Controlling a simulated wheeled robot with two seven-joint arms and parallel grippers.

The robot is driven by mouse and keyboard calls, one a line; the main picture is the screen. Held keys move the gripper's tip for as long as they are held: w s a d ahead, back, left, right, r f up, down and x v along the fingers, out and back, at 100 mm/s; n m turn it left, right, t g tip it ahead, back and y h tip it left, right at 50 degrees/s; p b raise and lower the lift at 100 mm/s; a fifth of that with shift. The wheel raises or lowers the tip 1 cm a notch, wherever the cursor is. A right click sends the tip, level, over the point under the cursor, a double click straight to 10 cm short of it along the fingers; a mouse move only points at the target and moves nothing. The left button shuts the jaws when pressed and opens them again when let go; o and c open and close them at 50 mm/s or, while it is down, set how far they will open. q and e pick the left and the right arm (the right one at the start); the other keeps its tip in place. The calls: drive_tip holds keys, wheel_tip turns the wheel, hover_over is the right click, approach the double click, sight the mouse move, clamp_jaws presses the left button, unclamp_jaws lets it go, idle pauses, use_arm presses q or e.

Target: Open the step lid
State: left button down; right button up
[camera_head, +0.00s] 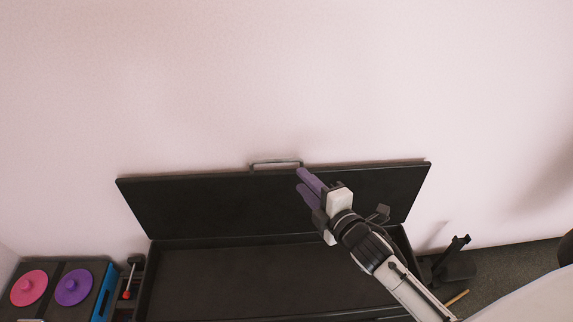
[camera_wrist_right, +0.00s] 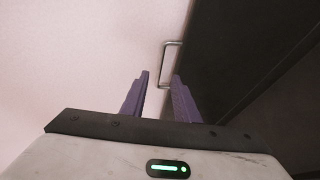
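The black step lid (camera_head: 200,207) stands raised and leans back near the wall, above the open box of the step (camera_head: 230,285). A metal handle (camera_head: 276,163) is on the lid's top edge. My right gripper (camera_head: 303,182) is in front of the lid, just below and right of the handle, with its purple fingers apart and nothing between them. In the right wrist view the fingers (camera_wrist_right: 155,95) point toward the handle (camera_wrist_right: 170,62), which lies beyond the fingertips. The lid (camera_wrist_right: 235,50) fills the right of that view. My left gripper is not in view.
Pink (camera_head: 29,288) and purple (camera_head: 73,287) round weights lie at the lower left, beside a small rack with a red-tipped tool (camera_head: 128,282). A black stand (camera_head: 452,258) is on the floor at right. The pale wall (camera_head: 280,80) is close behind the lid.

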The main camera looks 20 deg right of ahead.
drive_tip(key=b+x, duration=0.1)
drive_tip(key=x, duration=0.9)
drive_tip(key=shift+f, duration=0.1)
drive_tip(key=shift+c, duration=0.3)
clamp_jaws()
drive_tip(key=shift+s+a, duration=0.1)
